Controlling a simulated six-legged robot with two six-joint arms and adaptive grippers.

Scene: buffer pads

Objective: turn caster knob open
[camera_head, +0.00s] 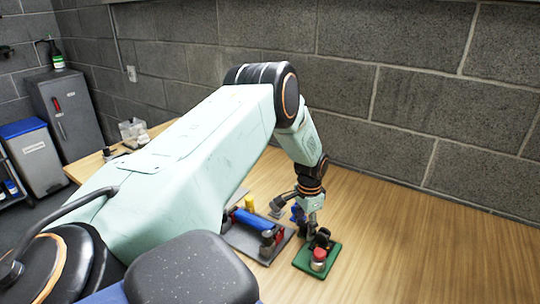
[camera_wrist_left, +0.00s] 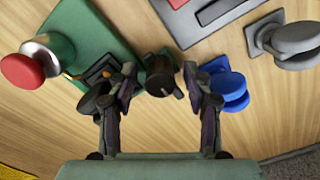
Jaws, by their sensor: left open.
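A green board (camera_head: 300,262) lies on the wooden table in the head view and shows at the upper left of the left wrist view (camera_wrist_left: 95,35). A black knob (camera_wrist_left: 159,75) with a pointer-like tip stands at its edge; I cannot tell for certain whether this is the caster knob. My left gripper (camera_wrist_left: 160,80) is open, its two dark fingers on either side of the black knob with gaps visible; contact is unclear. In the head view, the left gripper (camera_head: 314,228) points down over the board's far side. My right gripper is not in view.
A red button (camera_wrist_left: 22,72) sits on the board, left of the fingers. A blue round part (camera_wrist_left: 228,85) is close to the right finger, and a grey round part (camera_wrist_left: 290,42) lies farther right. A grey tray (camera_head: 240,240) holds a blue cylinder (camera_head: 254,220). The table's right side is clear.

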